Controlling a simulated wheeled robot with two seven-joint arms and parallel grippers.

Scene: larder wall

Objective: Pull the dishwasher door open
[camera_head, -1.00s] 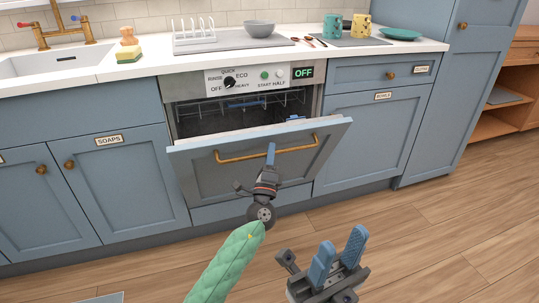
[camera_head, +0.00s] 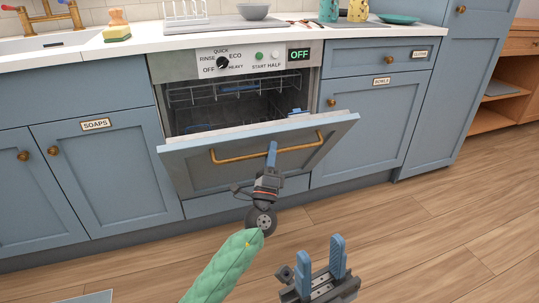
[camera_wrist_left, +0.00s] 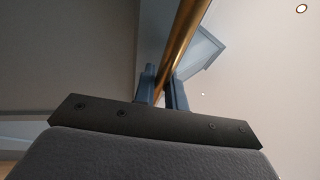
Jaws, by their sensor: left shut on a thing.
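The blue dishwasher door (camera_head: 205,175) is partly open, tilted out from its top edge, with racks showing in the dark opening behind it. A brass bar handle (camera_head: 300,147) runs across its front, and it also shows in the left wrist view (camera_wrist_left: 185,40). My left gripper (camera_head: 271,156) is shut on the handle near its middle. In the left wrist view its blue fingers (camera_wrist_left: 162,90) stand on either side of the bar. My right gripper (camera_head: 328,265) is open and empty, low in front of the cabinets and apart from the door.
The control panel (camera_head: 235,62) above the opening reads OFF. Soaps cabinet (camera_head: 100,160) is left of the dishwasher and bowls cabinet (camera_head: 372,130) is right, both closed. A sponge (camera_head: 117,33) and grey bowl (camera_head: 254,11) sit on the counter. Wooden floor (camera_head: 440,220) at right is clear.

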